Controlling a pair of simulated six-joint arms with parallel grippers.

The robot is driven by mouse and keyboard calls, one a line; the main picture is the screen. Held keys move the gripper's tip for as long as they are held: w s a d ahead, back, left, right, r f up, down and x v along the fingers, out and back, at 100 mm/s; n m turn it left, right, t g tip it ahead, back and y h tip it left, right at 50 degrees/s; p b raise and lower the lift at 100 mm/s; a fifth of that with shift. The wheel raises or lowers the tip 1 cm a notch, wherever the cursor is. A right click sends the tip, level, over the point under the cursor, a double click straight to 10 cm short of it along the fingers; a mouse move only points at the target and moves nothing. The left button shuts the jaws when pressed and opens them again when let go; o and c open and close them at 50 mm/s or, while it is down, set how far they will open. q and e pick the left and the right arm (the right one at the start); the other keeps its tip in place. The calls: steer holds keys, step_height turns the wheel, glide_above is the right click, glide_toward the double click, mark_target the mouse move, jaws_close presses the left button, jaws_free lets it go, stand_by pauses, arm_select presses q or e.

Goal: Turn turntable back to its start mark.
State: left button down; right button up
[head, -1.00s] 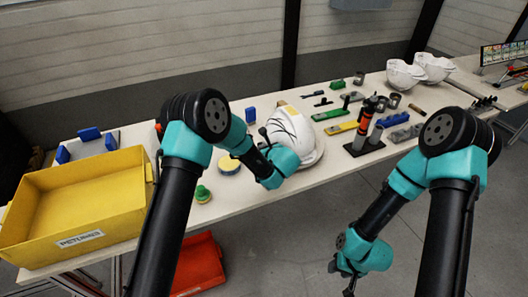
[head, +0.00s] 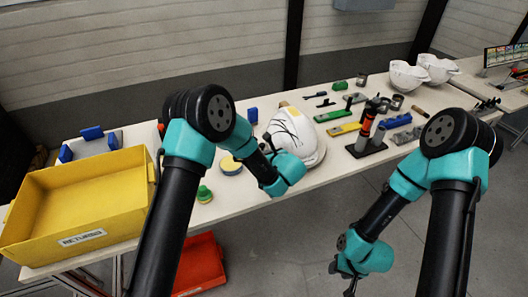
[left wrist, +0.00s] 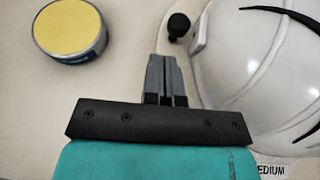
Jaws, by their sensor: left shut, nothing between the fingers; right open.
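A white helmet shell (head: 293,128) with black curved lines sits on the pale turntable (head: 321,158), whose rim shows at its lower right. The shell also fills the right of the left wrist view (left wrist: 262,75). There a black knob (left wrist: 178,24) stands beside the shell, just beyond my fingertips. My left gripper (left wrist: 163,62) is shut and empty, left of the shell and apart from the knob in the picture. In the head view its fingers are largely hidden by my wrist. My right gripper (head: 350,286) is open, low in front of the table, away from the turntable. I cannot make out the start mark.
A round yellow-topped tin (head: 230,165) lies left of my left gripper, also in the left wrist view (left wrist: 70,27). A black tool stand (head: 367,149) is right.

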arm_select(q)
steer(key=s+a+v, duration=0.1)
steer(key=a+v, duration=0.1)
steer(key=v, duration=0.8)
steer(key=shift+s, duration=0.1)
